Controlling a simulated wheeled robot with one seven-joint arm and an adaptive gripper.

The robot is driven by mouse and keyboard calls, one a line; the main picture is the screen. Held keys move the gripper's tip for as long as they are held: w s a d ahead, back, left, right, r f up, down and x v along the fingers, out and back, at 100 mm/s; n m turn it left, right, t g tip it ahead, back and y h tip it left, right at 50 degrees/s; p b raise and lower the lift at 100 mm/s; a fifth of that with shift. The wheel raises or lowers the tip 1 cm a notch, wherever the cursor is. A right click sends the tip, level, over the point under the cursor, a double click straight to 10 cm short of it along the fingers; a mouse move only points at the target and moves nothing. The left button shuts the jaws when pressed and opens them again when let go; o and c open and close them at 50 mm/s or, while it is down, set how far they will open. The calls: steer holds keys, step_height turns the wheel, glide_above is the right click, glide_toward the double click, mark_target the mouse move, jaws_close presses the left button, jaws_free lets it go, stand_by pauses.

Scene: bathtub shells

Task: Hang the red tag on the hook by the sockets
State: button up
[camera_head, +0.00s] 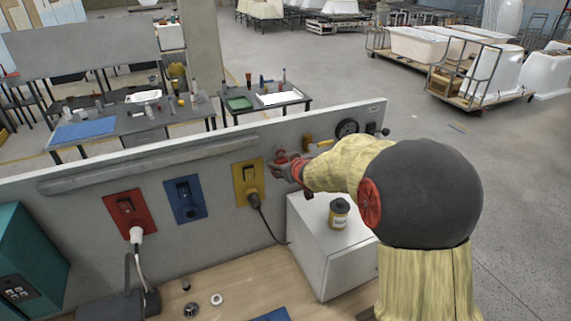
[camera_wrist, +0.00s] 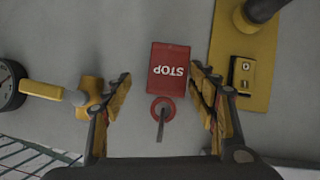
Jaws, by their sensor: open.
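The red tag (camera_wrist: 169,72) shows in the wrist view, flat near the grey panel with STOP upside down in the picture. Its red ring (camera_wrist: 154,112) appears around the base of a thin grey hook (camera_wrist: 160,132) that sticks out from the panel. My gripper (camera_wrist: 163,88) is open, one finger on each side of the tag and ring, apart from both. In the head view my gripper (camera_head: 283,164) is at the panel, right of the yellow socket (camera_head: 249,183); the tag is mostly hidden there by the gripper.
A yellow-handled valve (camera_wrist: 89,98) is close to my left finger in the wrist view, with a gauge (camera_wrist: 9,85) beyond it. Red (camera_head: 125,211) and blue (camera_head: 185,198) sockets are farther left.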

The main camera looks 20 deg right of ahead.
steer(key=shift+s, duration=0.1)
steer(key=v, duration=1.2)
steer(key=s+d+f+m+g+h+b, duration=0.1)
steer(key=s+f+g+b, duration=0.15)
steer(key=s+f, duration=0.4)
steer(key=s+d+f+m+g+h+b, duration=0.15)
steer(key=s+f+g, duration=0.25)
steer(key=s, duration=0.5)
steer(key=s+a+f+y+b, duration=0.2)
steer(key=s+a+f+b, duration=0.4)
steer(key=s+a+b, duration=0.2)
steer(key=s+a+f+n+y+b, duration=0.1)
steer(key=s+a+f+y+b, duration=0.1)
steer(key=s+a+f+b, duration=0.4)
steer(key=shift+s+a+f+b, duration=0.15)
steer(key=shift+s+a+b, duration=1.1)
steer(key=shift+b, duration=1.1)
steer(key=shift+d, duration=0.1)
